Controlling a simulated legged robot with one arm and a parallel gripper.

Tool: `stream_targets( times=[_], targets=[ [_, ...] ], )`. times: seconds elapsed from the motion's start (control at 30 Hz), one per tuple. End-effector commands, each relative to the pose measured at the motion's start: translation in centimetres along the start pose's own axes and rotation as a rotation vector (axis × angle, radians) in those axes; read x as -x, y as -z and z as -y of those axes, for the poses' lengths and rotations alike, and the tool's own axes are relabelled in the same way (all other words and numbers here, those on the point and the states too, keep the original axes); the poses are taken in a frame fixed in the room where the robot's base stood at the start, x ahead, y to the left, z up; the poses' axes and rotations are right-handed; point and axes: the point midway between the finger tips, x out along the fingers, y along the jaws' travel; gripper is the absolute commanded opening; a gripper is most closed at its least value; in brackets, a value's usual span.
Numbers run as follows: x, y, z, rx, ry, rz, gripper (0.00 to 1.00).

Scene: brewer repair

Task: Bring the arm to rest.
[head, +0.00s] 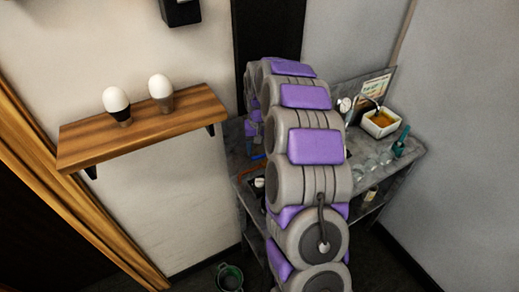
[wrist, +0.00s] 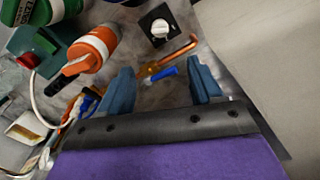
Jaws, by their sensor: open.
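My arm, grey with purple pads, reaches across the middle of the head view toward a grey table (head: 409,155) against the wall. In the head view its end is hidden behind the arm's own links. In the wrist view my gripper (wrist: 163,85) is open, its two blue fingers apart with nothing held between them. Past the fingers lie a blue-tipped piece (wrist: 163,74) and a copper-coloured bent tube (wrist: 178,56) on the grey surface.
The wrist view shows an orange bottle-like thing (wrist: 93,48), a white knob (wrist: 160,29) on a black plate and loose cables at left. The head view shows a white square bowl (head: 381,122) on the table, a wooden shelf (head: 150,128) with two white bulb-like things, and a dark green bucket (head: 230,277) on the floor.

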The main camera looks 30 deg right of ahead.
Motion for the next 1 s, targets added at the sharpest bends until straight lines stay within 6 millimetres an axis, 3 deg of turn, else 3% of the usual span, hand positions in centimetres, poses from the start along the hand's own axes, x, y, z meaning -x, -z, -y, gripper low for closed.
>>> stream_targets(
  times=[0.33, 0.47, 0.67, 1.0],
  targets=[
    [0.0, -0.1, 0.0, 0.001, 0.000, 0.000, 0.65],
    [0.8, -1.1, 0.8, 0.018, 0.005, 0.004, 0.65],
    [4.2, -6.3, 3.4, 0.092, 0.019, 0.019, 0.65],
    [8.6, -17.8, 5.9, 0.213, 0.019, 0.062, 0.65]
  ],
)
